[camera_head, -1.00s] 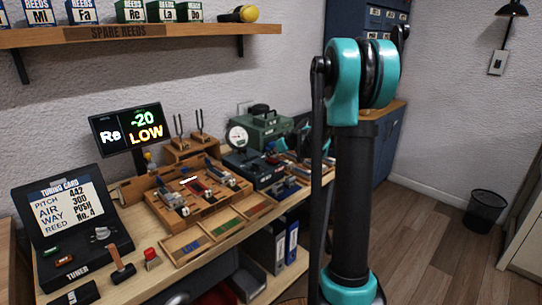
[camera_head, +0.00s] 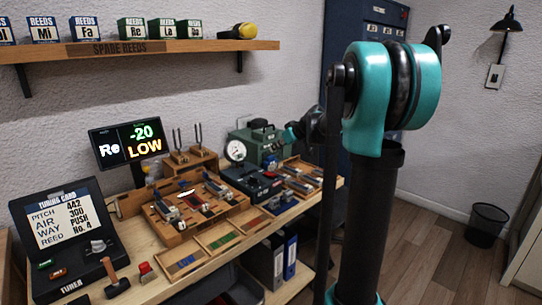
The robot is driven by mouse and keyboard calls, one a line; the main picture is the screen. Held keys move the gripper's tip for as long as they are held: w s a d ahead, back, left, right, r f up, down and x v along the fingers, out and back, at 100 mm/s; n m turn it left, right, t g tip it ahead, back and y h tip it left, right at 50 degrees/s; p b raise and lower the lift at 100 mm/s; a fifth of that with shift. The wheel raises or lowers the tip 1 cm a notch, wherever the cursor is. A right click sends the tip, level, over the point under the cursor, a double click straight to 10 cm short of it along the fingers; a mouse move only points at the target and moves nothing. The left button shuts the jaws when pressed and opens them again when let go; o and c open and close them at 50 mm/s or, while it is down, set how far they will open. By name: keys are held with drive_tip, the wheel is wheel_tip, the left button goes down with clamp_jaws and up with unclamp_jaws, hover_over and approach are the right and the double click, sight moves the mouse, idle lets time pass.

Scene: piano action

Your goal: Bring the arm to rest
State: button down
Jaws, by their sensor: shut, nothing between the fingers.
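My arm (camera_head: 372,190) stands upright at the right of the head view, with a thick black link and a large teal elbow joint at its top. A farther part of the arm, dark with a small teal end (camera_head: 291,134), shows behind the upright link, above the back right of the bench. The gripper's fingers cannot be made out; the gripper is not in view. I cannot tell whether the arm touches anything there.
The workbench (camera_head: 133,238) holds a tuning card case (camera_head: 62,230), a display reading "Re -20 LOW" (camera_head: 127,145), a wooden reed fixture (camera_head: 182,207), a green gauge box (camera_head: 262,146) and several trays. A shelf (camera_head: 180,46) hangs above. Open floor (camera_head: 440,235) and a bin (camera_head: 487,224) lie right.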

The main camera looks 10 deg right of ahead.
drive_tip(key=shift+s+d+r, duration=0.3)
drive_tip(key=shift+s+r, duration=0.05)
drive_tip(key=shift+r, duration=0.2)
drive_tip(key=s+d+f+m+g+h, duration=0.1)
drive_tip(key=s+f+m+h, duration=0.1)
drive_tip(key=s+f, duration=0.6)
drive_tip(key=s+d+f+m+g+h, duration=0.1)
drive_tip(key=s+f, duration=0.7)
drive_tip(key=s, duration=0.9)
drive_tip(key=s+f+m+g+h, duration=0.2)
drive_tip(key=s+f, duration=0.6)
drive_tip(key=s, duration=0.4)
drive_tip(key=shift+s+d+m+h, duration=0.25)
drive_tip(key=shift+d+m+h, duration=0.25)
drive_tip(key=shift+m, duration=0.6)
drive_tip(key=shift+a, duration=0.1)
